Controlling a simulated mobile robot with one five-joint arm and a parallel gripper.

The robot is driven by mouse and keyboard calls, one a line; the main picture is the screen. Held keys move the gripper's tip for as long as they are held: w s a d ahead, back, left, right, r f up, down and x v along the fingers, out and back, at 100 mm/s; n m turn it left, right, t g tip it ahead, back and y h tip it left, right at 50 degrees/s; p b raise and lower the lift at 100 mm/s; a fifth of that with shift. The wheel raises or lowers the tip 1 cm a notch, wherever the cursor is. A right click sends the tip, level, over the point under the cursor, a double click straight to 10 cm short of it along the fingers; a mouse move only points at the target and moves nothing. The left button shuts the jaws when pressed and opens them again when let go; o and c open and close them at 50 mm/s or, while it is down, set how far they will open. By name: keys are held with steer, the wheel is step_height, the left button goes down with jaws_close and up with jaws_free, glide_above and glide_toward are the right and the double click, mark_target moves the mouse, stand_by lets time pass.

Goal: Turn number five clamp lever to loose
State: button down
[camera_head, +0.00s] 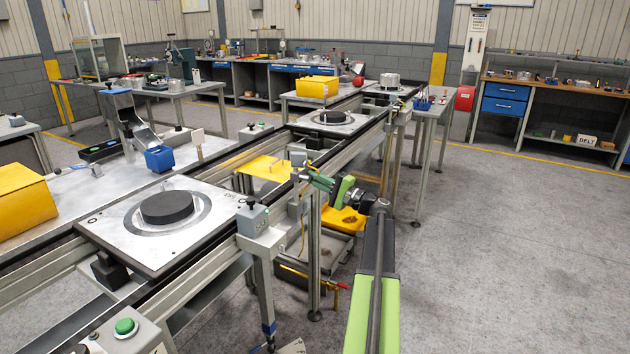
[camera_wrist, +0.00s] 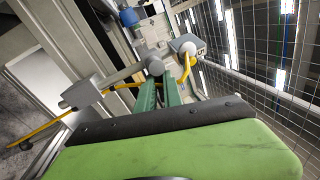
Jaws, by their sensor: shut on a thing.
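In the wrist view my gripper (camera_wrist: 157,92) reaches in with its two green fingers close together. They are shut on a grey lever (camera_wrist: 152,66) with a rounded end. A small pale box (camera_wrist: 187,44) with a mark like a 5 sits just beyond it to the right. In the head view my gripper (camera_head: 308,178) is at the near side of the conveyor rail, beside a small grey fitting (camera_head: 298,157). The lever is too small there to tell its angle, and the fingers partly hide it in the wrist view.
A yellow cable (camera_wrist: 189,68) runs near the fingers. A pallet (camera_head: 120,233) with a black disc (camera_head: 167,207) sits on the near conveyor. A grey box (camera_head: 252,217) stands on the rail left of my gripper. A yellow plate (camera_head: 265,167) lies behind. Floor at right is clear.

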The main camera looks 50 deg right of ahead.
steer(key=shift+s+a, duration=0.1)
steer(key=shift+a, duration=0.05)
steer(key=c, duration=1.5)
jaws_free()
steer(key=b+v, duration=0.3)
steer(key=v, duration=1.4)
steer(key=shift+s, duration=0.25)
